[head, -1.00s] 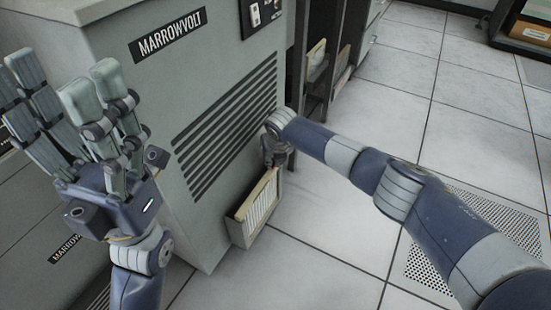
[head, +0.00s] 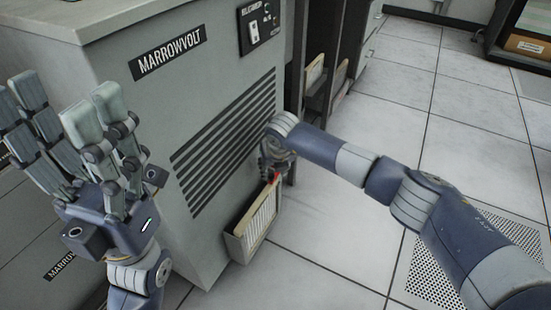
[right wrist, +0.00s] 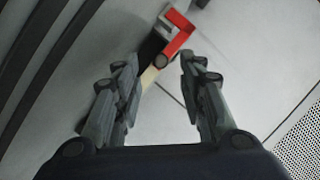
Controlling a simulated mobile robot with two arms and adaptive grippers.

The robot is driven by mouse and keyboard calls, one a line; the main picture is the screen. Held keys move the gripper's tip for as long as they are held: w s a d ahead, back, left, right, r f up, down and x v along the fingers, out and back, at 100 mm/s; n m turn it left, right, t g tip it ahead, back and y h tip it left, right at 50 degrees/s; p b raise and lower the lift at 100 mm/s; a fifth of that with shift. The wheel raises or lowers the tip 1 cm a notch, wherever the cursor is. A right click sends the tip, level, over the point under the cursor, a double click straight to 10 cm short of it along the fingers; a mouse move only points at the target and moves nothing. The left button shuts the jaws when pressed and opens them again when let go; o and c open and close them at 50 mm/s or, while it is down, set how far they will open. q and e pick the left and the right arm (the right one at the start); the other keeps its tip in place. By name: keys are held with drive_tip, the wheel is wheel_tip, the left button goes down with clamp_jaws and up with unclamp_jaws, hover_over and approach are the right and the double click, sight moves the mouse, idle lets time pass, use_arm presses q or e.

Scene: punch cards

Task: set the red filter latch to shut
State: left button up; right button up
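The red filter latch (right wrist: 177,42) shows in the right wrist view as a bent red bar with a dark round pivot at its lower end, beyond my fingertips. In the head view only a small red part (head: 276,177) shows, just under my right gripper (head: 275,163). The cream-edged filter (head: 256,225) sticks out low on the grey cabinet, below the latch. My right gripper also shows in the right wrist view (right wrist: 157,75), with its fingers apart and nothing between them. My left gripper (head: 53,112) is open and empty, raised at the left.
The grey MARROWVOLT cabinet (head: 225,75) has a slotted vent (head: 226,140) beside my right gripper. A switch panel (head: 260,22) is above. Dark racks (head: 325,60) stand behind it. The tiled floor (head: 330,230) to the right is clear, with a perforated tile (head: 440,275).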

drive_tip(key=v, duration=0.7)
drive_tip(key=shift+r, duration=0.35)
